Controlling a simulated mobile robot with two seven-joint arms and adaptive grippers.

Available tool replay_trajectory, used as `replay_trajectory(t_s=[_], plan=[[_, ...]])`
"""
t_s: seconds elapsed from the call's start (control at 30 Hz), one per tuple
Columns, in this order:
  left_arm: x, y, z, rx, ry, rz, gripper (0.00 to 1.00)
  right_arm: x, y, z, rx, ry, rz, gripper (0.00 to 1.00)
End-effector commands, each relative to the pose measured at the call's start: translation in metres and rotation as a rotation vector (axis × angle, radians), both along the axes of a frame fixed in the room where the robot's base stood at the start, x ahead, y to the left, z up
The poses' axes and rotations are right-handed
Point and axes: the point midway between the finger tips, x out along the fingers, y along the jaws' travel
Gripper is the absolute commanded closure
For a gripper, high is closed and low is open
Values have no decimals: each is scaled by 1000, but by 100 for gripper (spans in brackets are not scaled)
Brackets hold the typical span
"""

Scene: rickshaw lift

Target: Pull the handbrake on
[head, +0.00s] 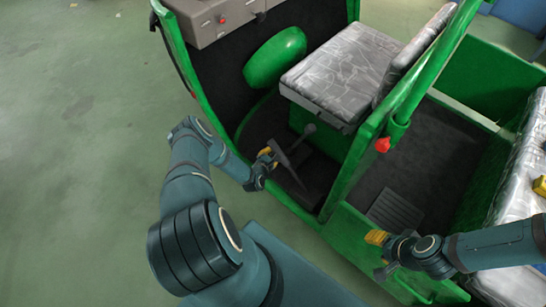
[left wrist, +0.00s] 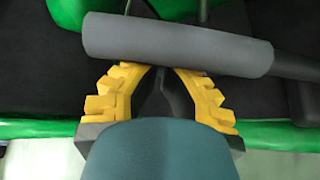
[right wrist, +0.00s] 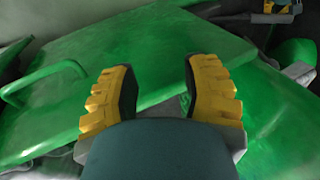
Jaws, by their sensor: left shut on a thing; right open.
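The handbrake lever (head: 290,171) rises at a slant from the dark floor of the green rickshaw's front cab. Its thick grey grip (left wrist: 175,45) lies across the left wrist view, with the darker shaft running off to the right. My left gripper (head: 268,157) is at the upper part of the lever, its yellow fingers shut on the grip; the grip hides the fingertips in the left wrist view. My right gripper (head: 379,252) is open and empty near the rickshaw's green side; its fingers stand apart in the right wrist view (right wrist: 160,85).
A second lever with a round knob (head: 310,129) stands close behind the handbrake. The grey front seat (head: 340,70) and a green post (head: 350,165) bound the space. A red knob (head: 382,145) sits above my right gripper. Open floor (head: 80,170) lies to the left.

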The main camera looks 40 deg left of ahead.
Motion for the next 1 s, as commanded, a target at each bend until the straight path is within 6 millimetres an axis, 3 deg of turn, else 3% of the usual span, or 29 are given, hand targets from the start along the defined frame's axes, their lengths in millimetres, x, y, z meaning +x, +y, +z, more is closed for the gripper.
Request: replay_trajectory(t_s=[0.43, 1.0], plan=[[-3, -31, 45, 184, -16, 0, 100, -2, 0, 28, 1, 5, 0, 53], [-3, -50, 57, 180, -17, -4, 100, 1, 0, 34, -1, -2, -6, 53]])
